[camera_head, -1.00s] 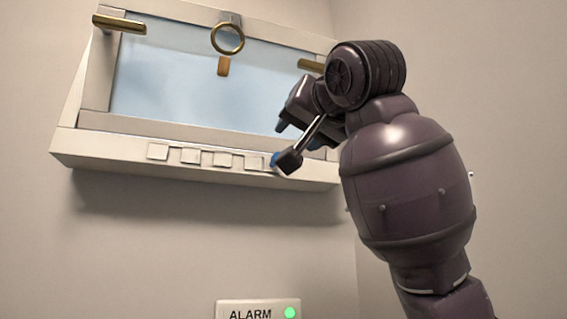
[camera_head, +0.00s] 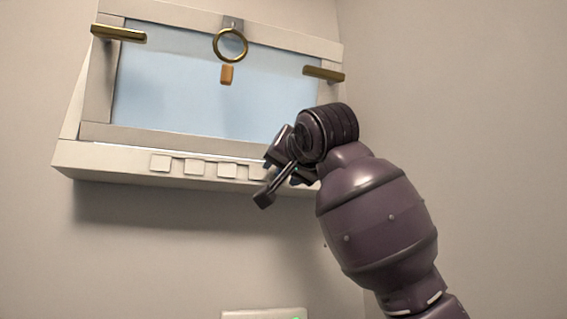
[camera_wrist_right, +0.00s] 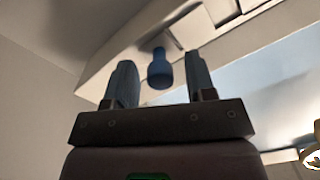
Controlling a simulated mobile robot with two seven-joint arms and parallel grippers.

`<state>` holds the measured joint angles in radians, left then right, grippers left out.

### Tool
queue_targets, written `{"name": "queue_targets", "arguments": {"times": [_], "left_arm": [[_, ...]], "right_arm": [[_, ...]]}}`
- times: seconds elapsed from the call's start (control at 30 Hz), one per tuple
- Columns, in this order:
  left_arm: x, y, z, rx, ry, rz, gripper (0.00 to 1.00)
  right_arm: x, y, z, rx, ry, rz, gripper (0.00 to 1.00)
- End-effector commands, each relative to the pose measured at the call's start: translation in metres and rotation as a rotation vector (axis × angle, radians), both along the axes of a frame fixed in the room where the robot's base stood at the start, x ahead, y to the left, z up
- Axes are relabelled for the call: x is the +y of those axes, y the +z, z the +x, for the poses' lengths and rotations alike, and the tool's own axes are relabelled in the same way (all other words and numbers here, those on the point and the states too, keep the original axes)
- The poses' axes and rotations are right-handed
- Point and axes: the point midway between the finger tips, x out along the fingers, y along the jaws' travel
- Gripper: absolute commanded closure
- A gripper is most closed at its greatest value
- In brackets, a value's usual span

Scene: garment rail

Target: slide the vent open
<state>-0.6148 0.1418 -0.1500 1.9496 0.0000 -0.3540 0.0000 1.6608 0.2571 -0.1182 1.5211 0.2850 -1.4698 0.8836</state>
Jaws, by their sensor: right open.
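The vent is a strip along the window's lower sill, with a row of pale square plates (camera_head: 194,166). Its blue knob (camera_wrist_right: 159,70) shows in the right wrist view, hanging from the strip between my right gripper's two fingers, with a gap on either side. In the head view my right gripper (camera_head: 280,168) is at the right end of the row of plates, and it hides the knob there. The right gripper is open and holds nothing. My left gripper is not in view.
Above the vent is a tilted window pane (camera_head: 180,95) with a hanging brass ring (camera_head: 230,45), an orange-brown tab (camera_head: 227,75) and brass handles at the left (camera_head: 118,33) and right (camera_head: 323,74). A white box (camera_head: 262,314) is on the wall below.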

Motion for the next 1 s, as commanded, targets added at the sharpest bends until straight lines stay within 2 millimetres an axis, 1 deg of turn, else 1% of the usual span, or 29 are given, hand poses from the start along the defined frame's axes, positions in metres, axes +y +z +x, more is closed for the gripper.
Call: {"name": "queue_targets", "arguments": {"times": [0.1, 0.37, 0.6, 0.7, 0.87, 1.0], "left_arm": [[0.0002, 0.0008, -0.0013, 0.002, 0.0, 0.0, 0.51], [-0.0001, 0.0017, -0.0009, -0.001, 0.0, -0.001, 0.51], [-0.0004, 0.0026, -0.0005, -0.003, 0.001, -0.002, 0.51], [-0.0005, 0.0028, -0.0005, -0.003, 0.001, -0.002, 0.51], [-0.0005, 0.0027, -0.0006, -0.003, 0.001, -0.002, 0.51], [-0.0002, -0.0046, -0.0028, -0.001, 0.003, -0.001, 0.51]], "right_arm": [[0.0014, -0.0002, 0.0044, 0.001, 0.0, 0.0, 0.5], [0.0018, -0.0005, 0.0047, 0.0, 0.0, 0.0, 0.5], [0.0017, -0.0004, 0.0045, 0.0, 0.0, 0.0, 0.86], [0.0017, -0.0003, 0.0045, 0.0, 0.001, 0.0, 1.0], [0.0015, -0.0003, 0.0041, 0.0, 0.001, 0.0, 1.0], [-0.0042, -0.0001, -0.004, -0.003, 0.0, 0.001, 1.0]]}}
